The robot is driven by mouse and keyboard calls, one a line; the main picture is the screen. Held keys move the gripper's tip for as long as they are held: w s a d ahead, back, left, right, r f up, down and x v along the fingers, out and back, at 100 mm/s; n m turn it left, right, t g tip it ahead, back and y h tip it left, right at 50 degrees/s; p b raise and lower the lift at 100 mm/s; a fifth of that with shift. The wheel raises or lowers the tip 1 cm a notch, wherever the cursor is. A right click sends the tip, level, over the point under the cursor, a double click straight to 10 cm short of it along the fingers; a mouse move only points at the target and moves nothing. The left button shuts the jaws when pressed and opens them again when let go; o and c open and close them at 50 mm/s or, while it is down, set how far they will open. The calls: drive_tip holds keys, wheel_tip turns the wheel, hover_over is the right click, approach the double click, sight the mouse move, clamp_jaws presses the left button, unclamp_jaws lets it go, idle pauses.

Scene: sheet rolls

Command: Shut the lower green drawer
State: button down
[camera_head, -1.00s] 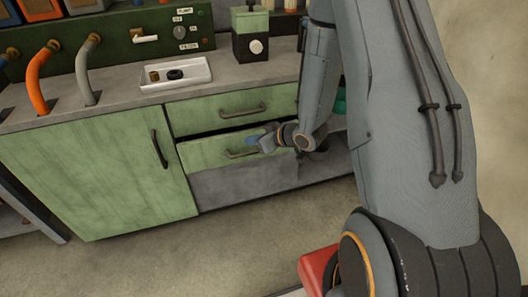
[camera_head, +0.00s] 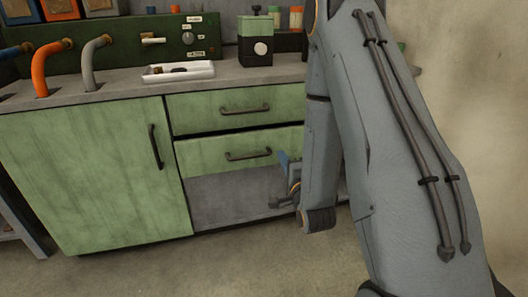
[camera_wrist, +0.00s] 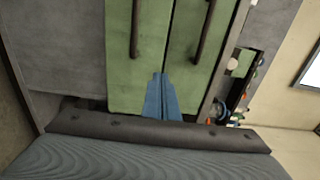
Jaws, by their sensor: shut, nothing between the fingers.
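The lower green drawer (camera_head: 222,154) is below the upper green drawer (camera_head: 205,112) in the head view, with a dark bar handle. A thin dark gap runs along its top edge; whether it is fully flush I cannot tell. My gripper (camera_head: 284,160) is at the right end of the lower drawer front, partly hidden by my arm. In the wrist view the scene is turned sideways: the lower drawer (camera_wrist: 124,60) is left of the upper one. My blue fingers (camera_wrist: 160,82) are together and empty, pointing at the fronts near the gap; contact is unclear.
A green cupboard door (camera_head: 90,180) stands left of the drawers, and a grey panel (camera_head: 230,200) lies below them. The worktop (camera_head: 110,87) carries a white tray (camera_head: 160,78) and a green-and-black box (camera_head: 254,50). The floor in front is clear.

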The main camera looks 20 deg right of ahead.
sight(264, 134)
drive_tip(key=w+b, duration=0.1)
drive_tip(key=w, duration=0.3)
drive_tip(key=w+b, duration=0.1)
drive_tip(key=w, duration=0.4)
drive_tip(key=w+a+b, duration=0.1)
drive_tip(key=w, duration=0.4)
drive_tip(key=shift+a, duration=0.1)
drive_tip(key=shift+w, duration=0.1)
